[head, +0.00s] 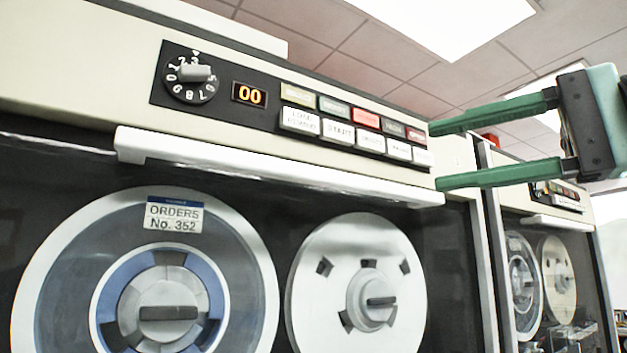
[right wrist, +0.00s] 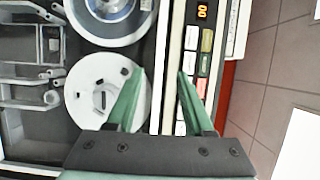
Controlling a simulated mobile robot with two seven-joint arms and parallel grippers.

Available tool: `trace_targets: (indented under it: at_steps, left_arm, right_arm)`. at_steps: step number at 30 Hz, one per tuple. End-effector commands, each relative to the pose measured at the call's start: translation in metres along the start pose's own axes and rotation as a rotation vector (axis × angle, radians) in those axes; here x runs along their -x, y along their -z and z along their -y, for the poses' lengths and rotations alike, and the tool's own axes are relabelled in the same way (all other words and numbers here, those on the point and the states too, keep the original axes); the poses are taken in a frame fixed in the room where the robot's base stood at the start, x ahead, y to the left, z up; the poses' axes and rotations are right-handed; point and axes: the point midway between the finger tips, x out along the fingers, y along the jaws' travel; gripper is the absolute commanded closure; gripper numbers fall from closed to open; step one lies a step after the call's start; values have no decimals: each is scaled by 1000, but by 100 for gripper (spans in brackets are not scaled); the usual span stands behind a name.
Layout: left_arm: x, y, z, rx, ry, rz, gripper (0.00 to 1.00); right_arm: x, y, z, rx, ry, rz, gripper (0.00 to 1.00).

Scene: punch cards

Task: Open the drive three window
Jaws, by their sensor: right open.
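The near tape drive's window (head: 240,185) is a dark glass front over two reels, with a long white handle bar (head: 280,165) along its top edge. The window looks shut. The dial (head: 195,75) above has its number 3 near the top marker. My right gripper (head: 436,156), with green fingers, is open and empty at the right end of the handle bar. One finger is above the bar's level, by the buttons, and the other beside its right end. In the right wrist view the gripper (right wrist: 160,72) spans the strip between reel and buttons. My left gripper is not in view.
A reel labelled ORDERS No. 352 (head: 173,216) and a plain white reel (head: 357,285) sit behind the window. A button panel (head: 355,128) and orange 00 display (head: 249,94) are above the bar. A second similar drive (head: 545,250) stands at the right.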

Motion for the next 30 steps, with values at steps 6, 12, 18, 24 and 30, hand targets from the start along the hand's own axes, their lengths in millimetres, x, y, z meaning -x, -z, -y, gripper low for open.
trace_targets:
  at_steps: [6, 12, 18, 24, 30]
  left_arm:
    - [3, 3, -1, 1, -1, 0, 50]
    - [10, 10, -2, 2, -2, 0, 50]
    - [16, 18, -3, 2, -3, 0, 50]
    - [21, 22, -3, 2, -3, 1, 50]
    - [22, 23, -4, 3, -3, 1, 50]
  right_arm:
    - [-12, -1, 1, 0, -2, 1, 48]
    - [-50, -1, 2, 0, -3, 4, 48]
    - [-90, -1, 2, 0, -3, 3, 48]
    - [-116, 0, 1, -1, -2, 1, 48]
    - [-125, 0, 1, 1, 0, 0, 48]
